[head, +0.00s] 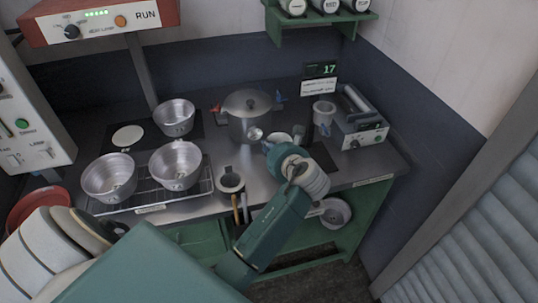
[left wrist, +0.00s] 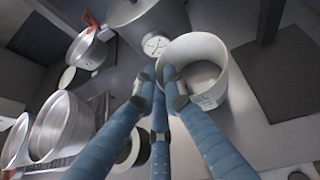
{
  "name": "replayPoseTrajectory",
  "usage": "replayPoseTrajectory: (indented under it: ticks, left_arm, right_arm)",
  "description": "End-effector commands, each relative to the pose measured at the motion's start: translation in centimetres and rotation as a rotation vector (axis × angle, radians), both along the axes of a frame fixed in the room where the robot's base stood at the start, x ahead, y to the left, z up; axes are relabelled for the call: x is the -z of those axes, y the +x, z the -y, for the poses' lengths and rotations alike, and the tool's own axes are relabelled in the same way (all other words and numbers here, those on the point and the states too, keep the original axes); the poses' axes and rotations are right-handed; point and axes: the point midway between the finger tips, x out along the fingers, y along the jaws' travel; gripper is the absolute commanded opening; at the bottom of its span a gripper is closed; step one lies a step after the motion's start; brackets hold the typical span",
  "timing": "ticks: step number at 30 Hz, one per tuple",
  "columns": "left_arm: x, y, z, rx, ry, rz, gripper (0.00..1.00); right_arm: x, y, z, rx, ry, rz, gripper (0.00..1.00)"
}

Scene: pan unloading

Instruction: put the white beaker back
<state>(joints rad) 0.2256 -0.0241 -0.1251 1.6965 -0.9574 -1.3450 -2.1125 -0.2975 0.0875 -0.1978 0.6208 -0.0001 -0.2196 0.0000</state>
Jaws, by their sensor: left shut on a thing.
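My left gripper (left wrist: 165,82) has blue jointed fingers and is shut on the white beaker (left wrist: 208,85), at its near wall. The beaker is open-topped and upright or nearly so, with small printing on its side. In the head view the beaker (head: 274,142) shows only in part behind my left gripper (head: 284,150), just right of the pressure cooker's gauge. I cannot tell whether its base touches the bench. My right gripper is not in view.
The pressure cooker (head: 246,112) stands close beside the beaker. A dark mat (left wrist: 275,88) lies bare to its right. Steel pans (head: 176,166) stand left, some on a wire rack. A holder (head: 230,181) with handled tools is in front.

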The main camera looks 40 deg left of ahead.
Motion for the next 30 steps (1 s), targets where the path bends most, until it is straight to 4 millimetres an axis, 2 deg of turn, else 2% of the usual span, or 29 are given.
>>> replayPoseTrajectory:
  ticks: [3,7,20,21,23,30]
  left_arm:
    - [2.1,-0.1,0.0,0.000,0.001,-0.006,0.00]
    - [3.4,-0.1,0.0,0.001,0.000,-0.003,0.00]
    - [4.0,0.0,0.0,0.000,0.000,-0.001,0.00]
    - [4.0,0.0,0.0,0.000,0.000,-0.001,0.17]
    - [4.0,0.0,0.0,0.000,0.000,-0.001,0.28]
    - [4.0,0.0,0.0,0.000,-0.001,-0.002,0.28]
  right_arm:
    - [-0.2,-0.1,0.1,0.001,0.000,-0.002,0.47]
    - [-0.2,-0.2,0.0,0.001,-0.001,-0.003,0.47]
    - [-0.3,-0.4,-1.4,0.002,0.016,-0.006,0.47]
    - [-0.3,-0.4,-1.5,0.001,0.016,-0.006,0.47]
    - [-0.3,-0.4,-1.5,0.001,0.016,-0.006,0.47]
    - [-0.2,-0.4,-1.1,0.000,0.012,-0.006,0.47]
